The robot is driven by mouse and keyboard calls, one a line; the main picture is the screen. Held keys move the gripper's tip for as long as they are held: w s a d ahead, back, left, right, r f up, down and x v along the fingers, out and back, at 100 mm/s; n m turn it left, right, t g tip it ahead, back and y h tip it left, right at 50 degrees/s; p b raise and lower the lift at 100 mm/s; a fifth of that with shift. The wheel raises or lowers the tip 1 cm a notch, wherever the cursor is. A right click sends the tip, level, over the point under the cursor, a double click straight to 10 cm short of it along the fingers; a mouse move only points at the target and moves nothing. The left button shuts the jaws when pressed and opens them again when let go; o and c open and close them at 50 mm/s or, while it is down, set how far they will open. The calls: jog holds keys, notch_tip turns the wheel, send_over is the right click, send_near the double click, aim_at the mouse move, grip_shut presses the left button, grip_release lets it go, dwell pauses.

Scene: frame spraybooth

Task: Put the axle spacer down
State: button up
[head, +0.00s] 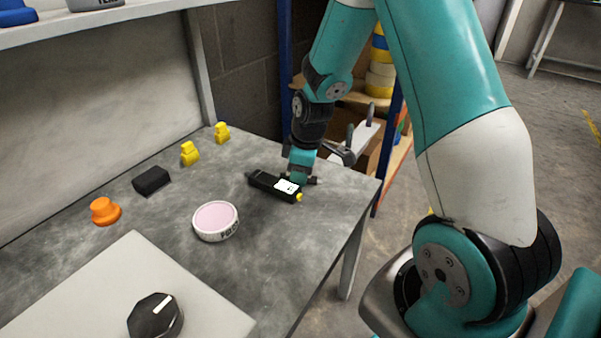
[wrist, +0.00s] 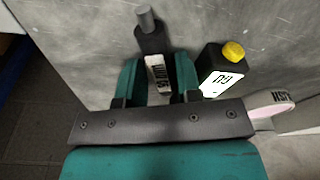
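My gripper (wrist: 158,78) points down at the table near its right edge; it also shows in the head view (head: 300,176). Its teal fingers close around a slim black piece with a white label and a grey round end, which I take to be the axle spacer (wrist: 150,42). The piece lies low, at or just above the tabletop; I cannot tell whether it touches.
Bare tabletop lies in front.

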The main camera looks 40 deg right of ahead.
notch_tip(320, 180, up, 12)
jog(key=s+d+p, duration=0.1)
jog(key=p, duration=0.3)
jog(key=s+a+r+y, duration=0.1)
jog(key=s+a+r, duration=0.3)
jog(key=a, duration=0.3)
jog(key=s+a+r+y, duration=0.1)
jog(key=s+a+r, duration=0.35)
jog(key=a, duration=0.35)
jog(key=s+a+r, duration=0.1)
jog(key=s+a, duration=0.2)
jog(key=s, duration=0.3)
jog(key=s+a+r+m+g+y, duration=0.1)
jog(key=s+a+r, duration=0.1)
jog(key=s+a, duration=0.2)
jog(key=shift+s, duration=1.2)
